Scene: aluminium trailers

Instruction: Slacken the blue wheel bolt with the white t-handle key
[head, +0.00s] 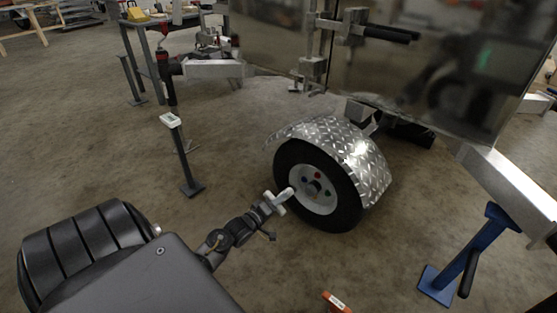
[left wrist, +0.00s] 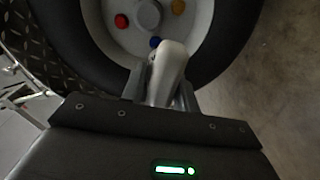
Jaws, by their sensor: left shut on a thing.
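The trailer wheel (head: 332,212) has a black tyre and a pale rim with coloured bolts, and it also shows in the left wrist view (left wrist: 235,40). The blue wheel bolt (left wrist: 155,41) is just beyond the key, partly covered by it. My left gripper (head: 274,204) is at the near side of the wheel, shut on the white t-handle key (head: 284,195). In the left wrist view the key (left wrist: 169,72) points between the fingers towards the blue bolt. I cannot tell whether it sits on the bolt. My right gripper is not in view.
A checker-plate mudguard (head: 362,158) covers the wheel's top. A blue stand (head: 462,252) is at right, a dark post (head: 186,165) at left. An orange object (head: 336,303) lies in front.

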